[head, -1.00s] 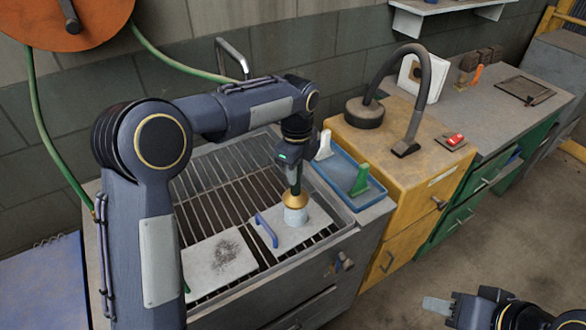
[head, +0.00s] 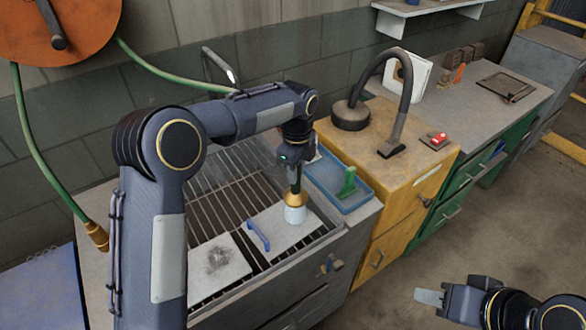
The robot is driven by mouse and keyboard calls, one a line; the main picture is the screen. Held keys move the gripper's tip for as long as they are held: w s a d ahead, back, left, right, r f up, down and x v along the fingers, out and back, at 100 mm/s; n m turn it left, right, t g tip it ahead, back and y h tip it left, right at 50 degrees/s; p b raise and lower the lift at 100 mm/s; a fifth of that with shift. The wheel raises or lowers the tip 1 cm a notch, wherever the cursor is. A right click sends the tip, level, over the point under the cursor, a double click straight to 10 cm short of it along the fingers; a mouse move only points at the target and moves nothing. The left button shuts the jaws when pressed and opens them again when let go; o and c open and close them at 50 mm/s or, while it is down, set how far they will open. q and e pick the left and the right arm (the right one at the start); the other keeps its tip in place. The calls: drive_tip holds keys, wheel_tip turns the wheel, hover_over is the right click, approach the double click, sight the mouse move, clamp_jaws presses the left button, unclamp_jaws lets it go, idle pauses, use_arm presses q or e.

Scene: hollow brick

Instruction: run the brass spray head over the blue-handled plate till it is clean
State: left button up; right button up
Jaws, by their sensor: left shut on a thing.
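My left gripper (head: 293,162) is shut on the dark grip of the brass spray head (head: 295,199), which points down. A pale cone of spray (head: 295,214) comes from it onto the right part of the blue-handled plate (head: 283,236). The plate is a flat grey-white slab on the sink's grate, with its blue handle (head: 258,236) along its left side. Its visible surface looks pale, with no clear dark patch; the part under the spray is hidden. My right gripper (head: 437,297) is low at the right, apart from everything; its jaw gap is unclear.
Another plate (head: 205,283) with a dark smudge lies left on the grate (head: 222,190). A blue tray (head: 337,189) with a green scraper-like thing (head: 348,182) is right of the sink. A yellow cabinet (head: 372,222) stands beyond. A green hose (head: 165,68) runs behind my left arm.

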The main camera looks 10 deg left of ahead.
use_arm(q)
drive_tip(key=shift+w+d+p, duration=0.85)
drive_tip(key=shift+d+p, duration=0.05)
drive_tip(key=shift+p, duration=0.1)
drive_tip(key=shift+s+d, duration=0.1)
idle(0.5)
drive_tip(key=shift+s+d, duration=1)
drive_tip(key=shift+s, duration=0.05)
drive_tip(key=shift+a+b, duration=0.1)
drive_tip(key=shift+b, duration=0.2)
drive_tip(key=s+a+b, duration=0.3)
drive_tip(key=s+a, duration=0.2)
drive_tip(key=shift+s+a, duration=0.25)
idle(1.8)
drive_tip(key=shift+r, duration=0.1)
idle(0.6)
